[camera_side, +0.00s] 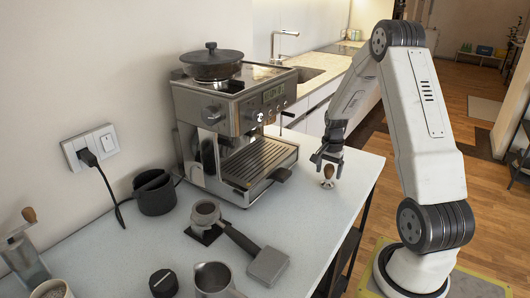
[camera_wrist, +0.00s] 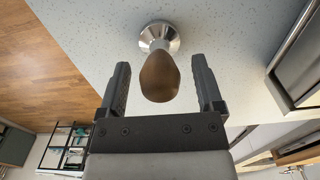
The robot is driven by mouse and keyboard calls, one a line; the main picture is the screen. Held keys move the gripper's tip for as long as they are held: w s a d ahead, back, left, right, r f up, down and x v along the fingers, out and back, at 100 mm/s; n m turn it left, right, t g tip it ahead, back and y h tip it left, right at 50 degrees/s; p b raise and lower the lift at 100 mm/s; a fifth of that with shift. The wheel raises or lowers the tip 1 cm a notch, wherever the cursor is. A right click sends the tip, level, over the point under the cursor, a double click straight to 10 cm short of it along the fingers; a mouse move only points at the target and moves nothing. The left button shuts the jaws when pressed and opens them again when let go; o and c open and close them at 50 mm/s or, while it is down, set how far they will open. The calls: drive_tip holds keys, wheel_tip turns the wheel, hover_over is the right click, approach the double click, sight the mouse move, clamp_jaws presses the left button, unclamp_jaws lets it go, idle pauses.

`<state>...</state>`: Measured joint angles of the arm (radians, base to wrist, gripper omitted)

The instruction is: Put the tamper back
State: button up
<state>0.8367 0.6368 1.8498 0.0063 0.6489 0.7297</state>
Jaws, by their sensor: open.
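The tamper (camera_side: 328,173) stands upright on the white counter, near its right edge and right of the espresso machine. It has a brown wooden handle and a metal base. In the wrist view the tamper (camera_wrist: 160,75) shows with its handle toward the camera. My gripper (camera_side: 328,163) is right at the tamper in the side view. In the wrist view my gripper (camera_wrist: 160,82) is open, with one finger on each side of the handle and a gap on both sides. Neither finger visibly touches it.
The espresso machine (camera_side: 215,125) stands left of my gripper, with its drip tray (camera_side: 258,163) toward it. A portafilter (camera_side: 207,212) rests near a square metal block (camera_side: 268,265). A black knock container (camera_side: 154,195) and a metal pitcher (camera_side: 213,280) stand further left. The counter (camera_side: 320,215) in front is clear.

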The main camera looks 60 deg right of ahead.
wheel_tip(320, 180, up, 10)
drive_tip(key=shift+f, duration=0.1)
idle(0.4)
drive_tip(key=shift+a, duration=0.1)
idle(0.4)
drive_tip(key=w+a+f+n+t, duration=0.15)
drive_tip(key=a+n, duration=0.25)
drive_tip(key=a, duration=0.4)
drive_tip(key=w+a+r+n+g, duration=0.15)
drive_tip(key=a+n, duration=0.25)
drive_tip(key=a, duration=0.5)
drive_tip(key=s+a+f+n+t, duration=0.1)
drive_tip(key=s+a+n, duration=0.1)
drive_tip(key=a+n, duration=0.3)
drive_tip(key=s+a+f+n+t, duration=0.1)
drive_tip(key=a+n, duration=0.4)
drive_tip(key=a, duration=0.5)
drive_tip(key=shift+s+a+f+t, duration=0.35)
drive_tip(key=shift+s+f, duration=0.2)
drive_tip(key=shift+s, duration=0.3)
